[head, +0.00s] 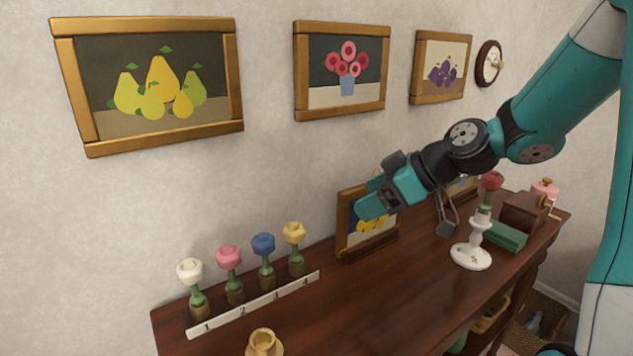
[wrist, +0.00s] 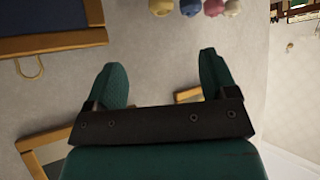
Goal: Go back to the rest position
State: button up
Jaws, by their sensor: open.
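My teal gripper (head: 370,192) is raised above the dark wooden table (head: 375,290). In the head view it overlaps the small framed fruit picture (head: 352,243) standing there, hiding part of it. The wrist view shows its two fingers (wrist: 163,78) spread apart with nothing between them. Whether it touches the small picture cannot be told. My arm reaches in from the upper right.
Flowers in white (head: 190,270), pink (head: 229,257), blue (head: 263,244) and yellow (head: 294,233) stand on a numbered strip. A brass pot (head: 264,343), white candlestick (head: 472,250) with a red flower, green box (head: 503,235) and grinder (head: 524,211) share the table. Framed pictures (head: 147,85) hang behind.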

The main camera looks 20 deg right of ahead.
jog(key=s+a+r+g+p, duration=0.35)
jog(key=s+a, duration=0.35)
jog(key=a, duration=0.3)
jog(key=s+a+r+m+g+h+p, duration=0.1)
jog(key=s+a+g, duration=0.1)
jog(key=s, duration=0.5)
jog(key=s+a+r+m+g+h+p, duration=0.1)
jog(key=s+a+g+h, duration=0.1)
jog(key=s, duration=0.5)
jog(key=shift+a+r, duration=0.25)
jog(key=shift+a, duration=0.5)
